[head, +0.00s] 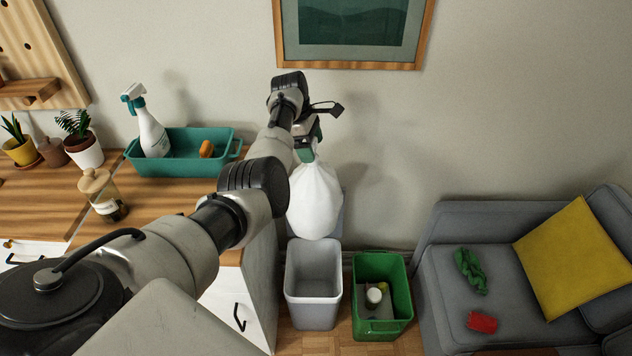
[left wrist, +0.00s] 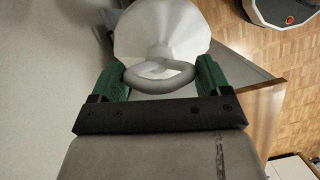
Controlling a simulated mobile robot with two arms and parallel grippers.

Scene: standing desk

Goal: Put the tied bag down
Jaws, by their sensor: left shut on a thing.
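The tied white bag (head: 315,203) hangs from my left gripper (head: 307,150), above and just behind the grey bin. In the left wrist view the bag (left wrist: 160,32) hangs beyond the fingers, and its tied loop (left wrist: 158,76) lies between the two green fingers of the left gripper (left wrist: 156,80). The gripper is shut on the bag at its knotted top. The bag's lower end is close to the far rim of the grey bin (head: 313,284); I cannot tell whether they touch. The grey bin looks empty. My right gripper is not in view.
A green bin (head: 395,327) with some waste in it stands right of the grey one. A grey sofa (head: 440,275) with a yellow cushion (head: 570,258) is at right. The wooden desk (head: 150,205) at left holds a teal caddy (head: 185,168), a spray bottle (head: 150,132) and a jar (head: 103,194).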

